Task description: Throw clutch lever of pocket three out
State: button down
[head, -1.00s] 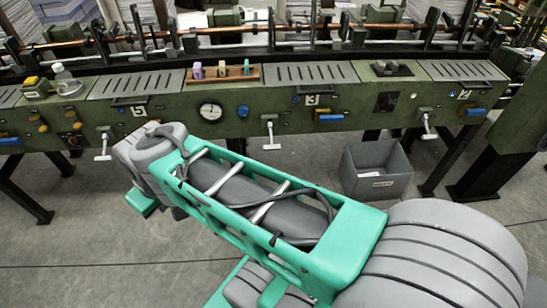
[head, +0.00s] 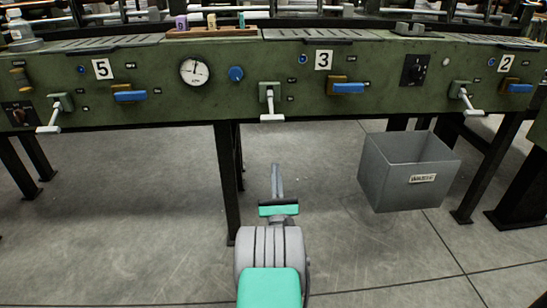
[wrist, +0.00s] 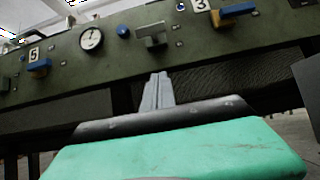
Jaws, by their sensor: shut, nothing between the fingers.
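The green machine front carries a plate with the number 3 (head: 323,60). Left of it, a lever with a white T-shaped handle (head: 270,104) sticks out and down; it also shows in the wrist view (wrist: 152,36). Below the plate is a blue handle on a yellow base (head: 347,88), also in the wrist view (wrist: 236,12). I cannot read which is labelled clutch. My gripper (head: 276,172) is shut and empty, below the white-handled lever and apart from it. In the wrist view its closed fingers (wrist: 158,88) point up towards that lever.
Similar levers and blue handles sit by plates 5 (head: 103,69) and 2 (head: 508,62). A dial gauge (head: 195,71) and a blue knob (head: 236,74) are left of the lever. A grey waste bin (head: 405,172) is at right. A black leg (head: 225,180) stands left of my gripper.

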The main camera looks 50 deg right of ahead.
jog(key=shift+a+r, duration=0.1)
jog(key=shift+r, duration=0.1)
jog(key=p, duration=0.4)
send_near(271, 105)
jog(key=shift+w+d, duration=0.75)
jog(key=shift+d, duration=0.45)
